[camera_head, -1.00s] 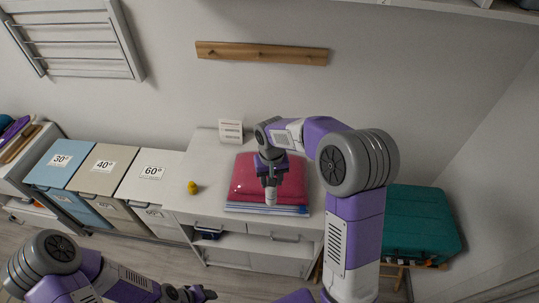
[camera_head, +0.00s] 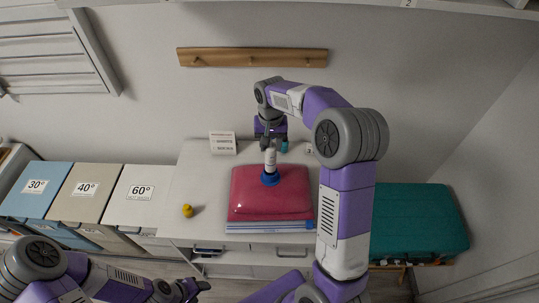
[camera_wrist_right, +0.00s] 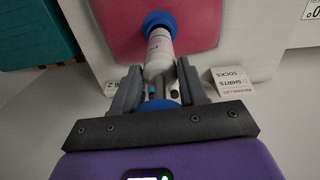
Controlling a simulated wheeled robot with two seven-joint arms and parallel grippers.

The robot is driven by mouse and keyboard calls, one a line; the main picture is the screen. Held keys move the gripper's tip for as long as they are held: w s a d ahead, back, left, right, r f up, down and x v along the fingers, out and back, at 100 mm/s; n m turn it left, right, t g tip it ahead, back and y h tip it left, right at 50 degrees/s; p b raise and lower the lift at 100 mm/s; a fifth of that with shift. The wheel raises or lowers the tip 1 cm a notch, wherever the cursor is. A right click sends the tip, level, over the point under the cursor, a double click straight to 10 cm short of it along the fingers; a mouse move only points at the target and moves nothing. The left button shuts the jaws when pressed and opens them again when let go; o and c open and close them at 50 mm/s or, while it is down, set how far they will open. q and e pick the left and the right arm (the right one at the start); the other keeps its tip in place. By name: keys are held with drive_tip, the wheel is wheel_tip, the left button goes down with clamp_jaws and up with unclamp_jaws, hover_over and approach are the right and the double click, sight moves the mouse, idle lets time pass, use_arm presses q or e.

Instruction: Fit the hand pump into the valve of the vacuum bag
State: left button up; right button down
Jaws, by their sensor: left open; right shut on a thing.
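The hand pump (camera_head: 270,158) is a white cylinder, upright over the bag. It also shows in the right wrist view (camera_wrist_right: 159,55). My right gripper (camera_head: 268,147) is shut on its upper part. The red vacuum bag (camera_head: 255,202) lies on the white counter. The pump's lower end meets a blue round piece (camera_head: 270,179) on the bag's back half, also in the wrist view (camera_wrist_right: 160,19). I cannot tell whether this is the valve or the pump's foot, nor how deep the fit is. My left gripper (camera_head: 188,291) is open and empty at the bottom edge, away from the bag.
A yellow object (camera_head: 187,210) sits on the counter left of the bag. A small sign (camera_head: 222,143) stands behind it. Labelled bins (camera_head: 88,190) line the left, and a teal case (camera_head: 418,222) is at the right. The counter's left part is mostly clear.

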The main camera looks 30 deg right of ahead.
sight(270, 154)
wheel_tip(270, 154, down, 5)
drive_tip(key=shift+s+r, duration=0.1)
drive_tip(key=shift+r, duration=0.05)
drive_tip(key=shift+f, duration=0.2)
drive_tip(key=shift+f, duration=0.15)
drive_tip(key=c, duration=0.6)
unclamp_jaws()
